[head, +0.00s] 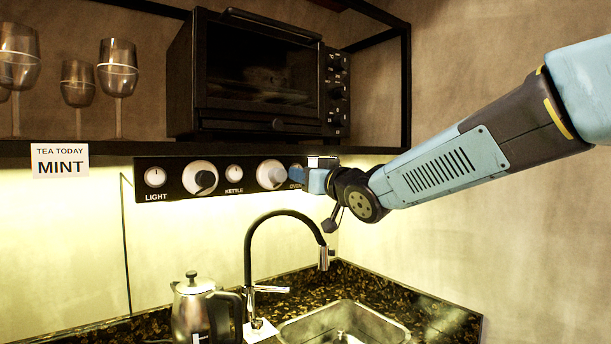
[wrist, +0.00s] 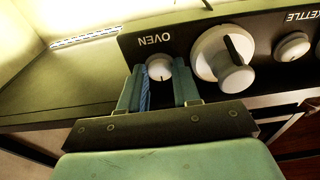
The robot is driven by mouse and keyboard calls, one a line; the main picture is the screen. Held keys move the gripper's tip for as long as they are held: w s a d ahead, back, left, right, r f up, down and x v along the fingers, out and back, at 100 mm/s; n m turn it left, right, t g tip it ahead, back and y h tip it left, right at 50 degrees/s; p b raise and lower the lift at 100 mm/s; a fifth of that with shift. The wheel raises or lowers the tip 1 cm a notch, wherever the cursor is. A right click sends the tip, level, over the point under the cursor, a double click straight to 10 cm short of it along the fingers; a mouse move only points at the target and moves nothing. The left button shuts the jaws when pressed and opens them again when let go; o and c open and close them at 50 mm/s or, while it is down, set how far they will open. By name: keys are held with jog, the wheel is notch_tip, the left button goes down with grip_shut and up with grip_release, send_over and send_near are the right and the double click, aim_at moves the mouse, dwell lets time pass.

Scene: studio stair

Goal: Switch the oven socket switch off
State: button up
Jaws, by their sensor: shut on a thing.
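The oven switch is a small round white knob (wrist: 159,67) beside the upside-down word OVEN in the wrist view. Its thin dark mark points toward the bottom of that view. My gripper (wrist: 159,88) has one finger on each side of the knob and is shut on it. In the head view my gripper (head: 308,181) is at the right end of the black switch panel (head: 145,186). There it hides the oven knob and part of the OVEN label.
The panel also bears the light knob (head: 155,177), kettle knob (head: 234,173) and a large round socket (head: 271,174) close beside my gripper. The oven (head: 262,65) stands on the shelf above. Glasses (head: 118,70) stand left. A tap (head: 249,250), kettle (head: 192,309) and sink (head: 385,323) are below.

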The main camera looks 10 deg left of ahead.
jog(key=o, duration=0.8)
jog(key=shift+c, duration=0.2)
jog(key=v, duration=1.4)
jog(key=shift+w+f, duration=0.1)
jog(key=shift+w, duration=0.05)
